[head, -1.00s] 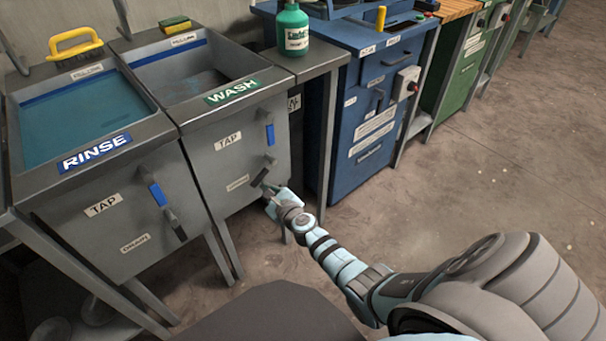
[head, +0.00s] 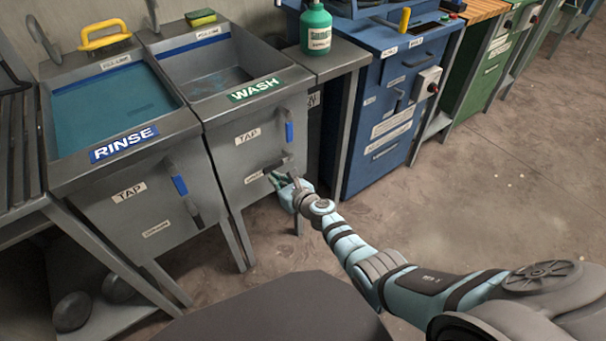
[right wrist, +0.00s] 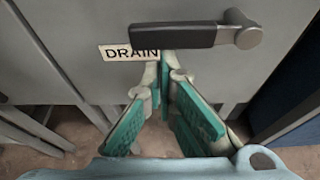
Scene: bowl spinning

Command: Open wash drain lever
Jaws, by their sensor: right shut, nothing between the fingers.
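The wash drain lever shows in the right wrist view (right wrist: 185,36) as a dark handle with a grey round pivot at its right end. It lies nearly level, just above the "DRAIN" label (right wrist: 128,53). In the head view the lever (head: 275,164) is on the front of the wash sink (head: 225,150), below the tap lever with its blue grip (head: 289,132). My right gripper (head: 273,180) is just below the drain lever, and its closed fingertips (right wrist: 165,60) sit under the handle, with nothing between them. I cannot tell if they touch it. My left gripper is out of view.
The rinse sink (head: 125,150), with its own tap and drain levers, stands left of the wash sink. A green bottle (head: 317,30) stands on the shelf to the right. A blue cabinet (head: 385,120) is further right. The floor in front is clear.

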